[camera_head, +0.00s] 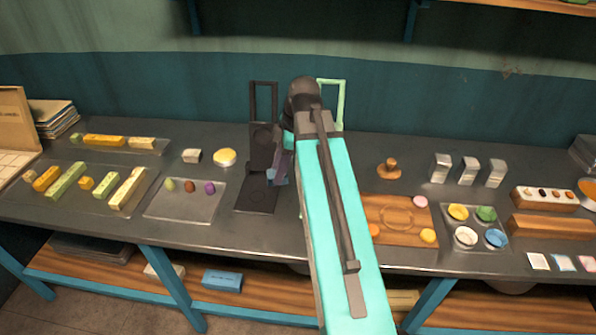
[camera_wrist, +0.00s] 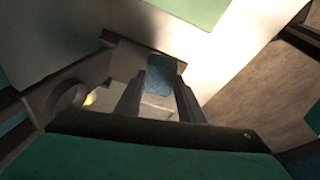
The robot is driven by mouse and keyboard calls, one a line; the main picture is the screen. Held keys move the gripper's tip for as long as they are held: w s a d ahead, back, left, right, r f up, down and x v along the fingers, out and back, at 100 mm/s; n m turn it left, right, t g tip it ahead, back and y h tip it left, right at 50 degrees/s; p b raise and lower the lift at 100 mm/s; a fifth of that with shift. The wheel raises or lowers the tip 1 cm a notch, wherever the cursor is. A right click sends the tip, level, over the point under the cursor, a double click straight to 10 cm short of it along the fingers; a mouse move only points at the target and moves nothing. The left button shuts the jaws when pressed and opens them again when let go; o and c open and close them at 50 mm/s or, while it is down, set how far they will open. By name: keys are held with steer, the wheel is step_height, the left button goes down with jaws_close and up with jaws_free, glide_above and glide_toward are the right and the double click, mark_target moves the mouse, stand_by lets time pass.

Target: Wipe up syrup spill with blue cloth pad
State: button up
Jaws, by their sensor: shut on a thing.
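My gripper (camera_head: 279,170) hangs over the dark two-part panel (camera_head: 257,200) at the middle of the bench, partly hidden behind my arm in the head view. In the wrist view my gripper (camera_wrist: 160,100) has its fingers close together on a small blue cloth pad (camera_wrist: 164,74). A bluish patch of the pad (camera_head: 279,177) also shows at the gripper in the head view. I cannot tell whether the pad touches the surface below. I cannot make out the syrup spill in either view; my arm covers part of the bench.
A metal tray (camera_head: 207,208) with small coloured balls lies left of the panel, with yellow and green blocks beyond. A wooden board (camera_head: 398,236) and several coloured dishes lie to the right. A green frame (camera_head: 340,103) stands behind my arm. Bare bench shows along the front left.

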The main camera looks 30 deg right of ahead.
steer(key=w+a+r+m+t+h, duration=0.1)
steer(key=w+a+r+m, duration=0.2)
steer(key=w+a+m, duration=0.3)
steer(key=w+a+r+m+t+h, duration=0.1)
steer(key=w+a+r+m+h, duration=0.1)
steer(key=w+a+m, duration=0.4)
steer(key=shift+w+a+r+m, duration=0.2)
steer(key=shift+a+r+m, duration=0.35)
steer(key=shift+a, duration=2.1)
